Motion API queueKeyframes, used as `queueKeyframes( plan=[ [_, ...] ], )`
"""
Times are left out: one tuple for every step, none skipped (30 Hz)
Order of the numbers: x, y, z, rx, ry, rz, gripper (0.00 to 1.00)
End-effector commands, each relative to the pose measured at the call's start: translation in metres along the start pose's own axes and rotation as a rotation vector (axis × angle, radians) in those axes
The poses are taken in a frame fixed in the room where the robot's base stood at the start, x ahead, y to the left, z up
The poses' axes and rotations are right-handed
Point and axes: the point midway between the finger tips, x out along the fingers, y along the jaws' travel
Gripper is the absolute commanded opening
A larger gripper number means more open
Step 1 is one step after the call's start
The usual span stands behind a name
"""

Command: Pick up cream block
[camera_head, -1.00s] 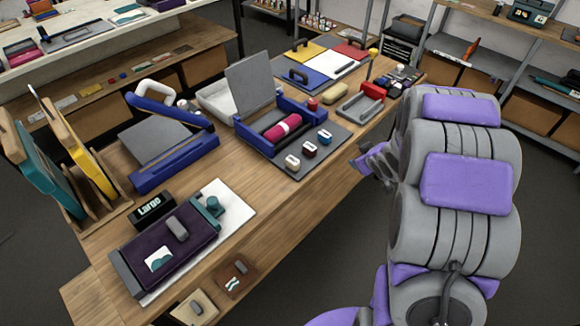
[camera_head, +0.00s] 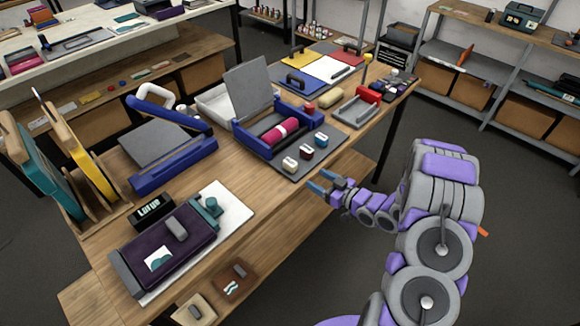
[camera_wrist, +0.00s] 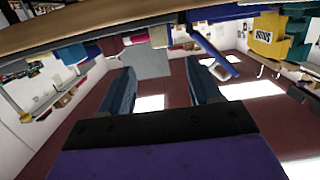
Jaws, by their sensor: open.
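The cream block (camera_head: 290,164) is small, with a pale top, and stands on the front edge of a grey mat (camera_head: 287,178). A dark brown block (camera_head: 306,153) and a blue block (camera_head: 321,139) stand in a row beside it, up to the right. My gripper (camera_head: 319,181) is open and empty, off the table's front edge, to the right of and apart from the cream block. In the wrist view its two blue fingers (camera_wrist: 160,72) are spread with nothing between them; the table shows along the top. I cannot surely pick out the cream block there.
A blue press with a raised grey lid (camera_head: 250,90) and a pink roll (camera_head: 280,131) stands behind the blocks. A tan block (camera_head: 332,97) and a red-and-grey tool (camera_head: 360,106) lie farther right. Bare wood (camera_head: 235,178) shows left of the mat.

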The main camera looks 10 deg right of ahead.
Motion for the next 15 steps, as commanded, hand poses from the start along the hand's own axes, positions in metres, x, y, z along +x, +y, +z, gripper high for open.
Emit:
queueKeyframes(
  plan=[
    [0.009,-0.002,0.001,-0.001,0.001,-0.004,0.63],
    [0.015,-0.001,0.000,-0.002,0.002,-0.004,0.63],
    [0.021,-0.001,0.000,-0.003,0.003,-0.003,0.63],
    [0.026,-0.001,0.000,-0.003,0.004,-0.003,0.63],
    [0.031,-0.001,0.000,-0.003,0.004,-0.003,0.63],
    [0.037,-0.001,0.000,-0.003,0.004,-0.003,0.63],
    [0.042,0.000,0.000,-0.003,0.003,-0.003,0.63],
    [0.047,-0.001,0.000,-0.003,0.003,-0.003,0.63],
    [0.053,0.000,0.001,-0.003,0.002,-0.002,0.63],
    [0.058,-0.001,0.001,-0.002,0.001,-0.003,0.63],
    [0.063,-0.001,0.001,-0.001,0.000,-0.002,0.63],
    [0.069,-0.001,0.002,0.000,-0.001,-0.003,0.63],
    [0.074,-0.001,0.002,0.000,-0.001,-0.002,0.63],
    [0.078,-0.001,0.002,0.000,0.000,-0.002,0.63],
    [0.084,0.000,0.001,-0.001,0.001,-0.002,0.63]
  ],
)
